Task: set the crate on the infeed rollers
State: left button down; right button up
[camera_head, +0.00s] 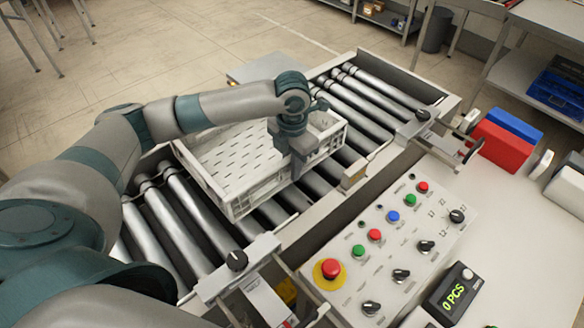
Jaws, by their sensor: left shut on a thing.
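A white slatted crate (233,201) is at the middle of the roller conveyor, over the metal rollers (188,215). My left arm comes in from the left and reaches across it. My left gripper (297,172) points down at the crate's near right wall and is shut on it. Whether the crate rests fully on the rollers or hangs slightly above them, I cannot tell. My arm hides part of the crate's far side. My right gripper is not in view.
A control panel (390,240) with coloured buttons and knobs stands along the conveyor's near side. A counter display (453,295) is beside it. Red (503,147) and blue (516,125) bins stand at the right. Bare rollers (365,100) lie beyond the crate.

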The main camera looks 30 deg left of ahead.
pick_arm(q)
jog(key=shift+f, duration=0.45)
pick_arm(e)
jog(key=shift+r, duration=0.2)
pick_arm(q)
jog(key=shift+f, duration=0.1)
jog(key=c, duration=1.9)
grip_release()
jog(key=shift+c, duration=0.2)
jog(key=shift+o, duration=0.9)
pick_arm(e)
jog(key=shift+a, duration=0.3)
